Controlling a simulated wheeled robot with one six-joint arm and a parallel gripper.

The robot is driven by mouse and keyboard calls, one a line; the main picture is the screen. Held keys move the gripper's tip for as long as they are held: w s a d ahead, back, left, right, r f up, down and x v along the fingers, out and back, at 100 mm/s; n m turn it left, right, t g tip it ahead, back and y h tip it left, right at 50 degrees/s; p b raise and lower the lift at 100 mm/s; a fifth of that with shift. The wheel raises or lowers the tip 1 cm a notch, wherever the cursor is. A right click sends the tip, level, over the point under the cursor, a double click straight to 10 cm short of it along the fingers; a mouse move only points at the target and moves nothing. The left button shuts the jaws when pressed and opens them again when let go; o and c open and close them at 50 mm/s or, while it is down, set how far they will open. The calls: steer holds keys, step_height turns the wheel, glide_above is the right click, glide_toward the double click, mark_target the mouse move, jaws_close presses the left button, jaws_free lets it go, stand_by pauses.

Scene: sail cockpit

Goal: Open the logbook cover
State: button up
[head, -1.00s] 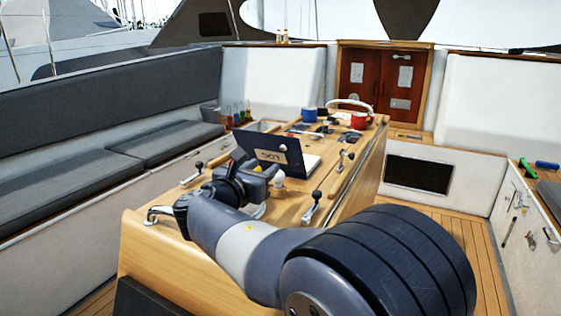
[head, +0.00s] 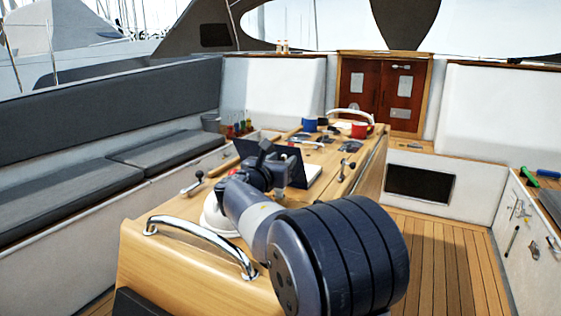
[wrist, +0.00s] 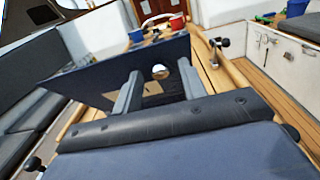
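The logbook's dark navy cover (head: 245,149) stands raised at a slant on the cockpit table, with white pages (head: 313,171) showing at its right. In the wrist view the cover (wrist: 85,80) fills the middle, with a tan label (wrist: 118,98) partly behind a finger. My gripper (wrist: 160,86) has its two fingers apart, pointing at the cover's outer face. Whether they touch it cannot be told. In the head view my gripper (head: 280,165) is in front of the cover and hides much of it; its fingertips are not clear.
A chrome handrail (head: 200,223) crosses the table's near end. Small levers (head: 346,166) flank the logbook. A blue mug (head: 309,124) and a red mug (head: 360,130) stand farther back. Wooden floor (head: 430,240) lies open at right.

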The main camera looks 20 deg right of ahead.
jaws_close()
stand_by(0.4)
